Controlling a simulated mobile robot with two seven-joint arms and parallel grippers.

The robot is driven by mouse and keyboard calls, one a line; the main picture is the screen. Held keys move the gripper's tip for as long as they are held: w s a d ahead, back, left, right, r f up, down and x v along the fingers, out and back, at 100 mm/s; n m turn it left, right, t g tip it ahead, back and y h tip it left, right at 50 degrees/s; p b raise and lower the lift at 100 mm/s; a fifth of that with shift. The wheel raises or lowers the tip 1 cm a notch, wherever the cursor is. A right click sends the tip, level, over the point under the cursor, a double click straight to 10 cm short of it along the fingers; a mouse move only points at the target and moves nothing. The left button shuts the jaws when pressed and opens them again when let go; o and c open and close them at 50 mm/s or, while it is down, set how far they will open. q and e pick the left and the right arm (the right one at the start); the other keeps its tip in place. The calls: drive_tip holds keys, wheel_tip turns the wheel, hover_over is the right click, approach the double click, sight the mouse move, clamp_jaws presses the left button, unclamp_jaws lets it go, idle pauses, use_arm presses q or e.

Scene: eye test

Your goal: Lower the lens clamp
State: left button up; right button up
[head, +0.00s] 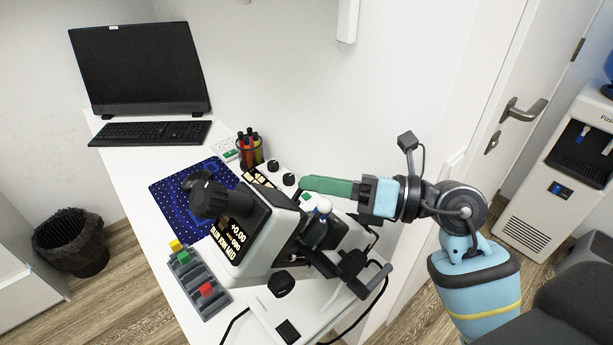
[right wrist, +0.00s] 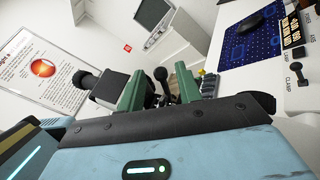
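The lens-measuring device (head: 262,232), white with a black eyepiece and a lit screen, stands on the white desk. Dark clamp-like parts (head: 322,232) are on its right side; which one is the lens clamp I cannot tell. My right gripper (head: 304,186) reaches in from the right, its green fingers above and behind the device. In the right wrist view its two fingers (right wrist: 159,78) stand apart. A black ball-ended lever (right wrist: 161,75) shows in the gap between them; whether they touch it I cannot tell. My left gripper is not in view.
A grey tray (head: 209,299) with coloured blocks lies in front of the device. A blue dotted mat (head: 168,205), a pen cup (head: 249,152), a keyboard (head: 149,133) and a monitor (head: 140,67) are on the desk. A white wall stands close behind. A water dispenser (head: 560,190) is at right.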

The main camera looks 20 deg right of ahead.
drive_tip(key=shift+x, duration=1.25)
drive_tip(key=shift+c, duration=0.4)
clamp_jaws()
drive_tip(key=shift+f, duration=0.1)
